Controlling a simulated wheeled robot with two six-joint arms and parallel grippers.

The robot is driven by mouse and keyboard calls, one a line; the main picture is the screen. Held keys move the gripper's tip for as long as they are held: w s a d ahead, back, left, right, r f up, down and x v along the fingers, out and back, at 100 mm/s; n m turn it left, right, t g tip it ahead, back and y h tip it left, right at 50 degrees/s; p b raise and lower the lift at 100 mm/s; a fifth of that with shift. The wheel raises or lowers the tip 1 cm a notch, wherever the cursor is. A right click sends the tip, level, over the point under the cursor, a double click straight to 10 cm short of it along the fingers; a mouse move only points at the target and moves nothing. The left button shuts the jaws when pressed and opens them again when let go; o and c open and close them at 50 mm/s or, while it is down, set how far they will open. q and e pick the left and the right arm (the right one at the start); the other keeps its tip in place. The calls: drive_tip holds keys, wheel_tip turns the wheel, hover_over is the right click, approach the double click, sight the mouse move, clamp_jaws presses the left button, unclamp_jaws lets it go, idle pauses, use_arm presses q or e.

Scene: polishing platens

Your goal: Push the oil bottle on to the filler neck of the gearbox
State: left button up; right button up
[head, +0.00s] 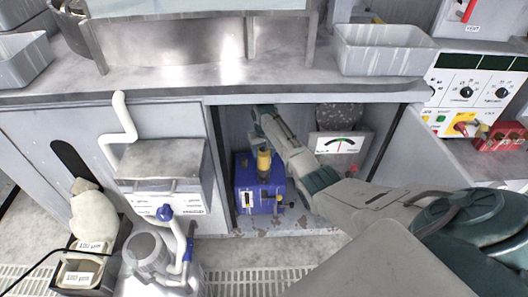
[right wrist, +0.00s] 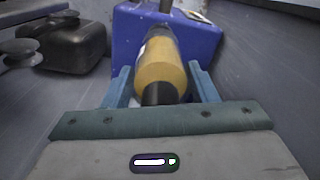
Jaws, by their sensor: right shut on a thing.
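The oil bottle is an amber cylinder (head: 264,160) with a dark end; it also shows in the right wrist view (right wrist: 162,72). The blue gearbox (head: 246,178) stands on the floor of the open bay under the bench, and its blue side fills the top of the right wrist view (right wrist: 205,42). My right gripper (head: 263,143) reaches into the bay from the right and is shut on the bottle, with a blue finger on each side. The bottle is over the gearbox top. The filler neck is hidden behind the bottle, so I cannot tell whether they touch. My left gripper is not in view.
A panel meter (head: 338,145) stands right of my gripper inside the bay. The bay's walls and the bench top (head: 180,80) above are close around my arm. A dark rounded can (right wrist: 75,45) shows in the right wrist view. A grey box (head: 165,160) stands left of the bay.

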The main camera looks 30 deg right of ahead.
use_arm(q)
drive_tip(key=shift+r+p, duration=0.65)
drive_tip(key=shift+p, duration=0.05)
idle(0.9)
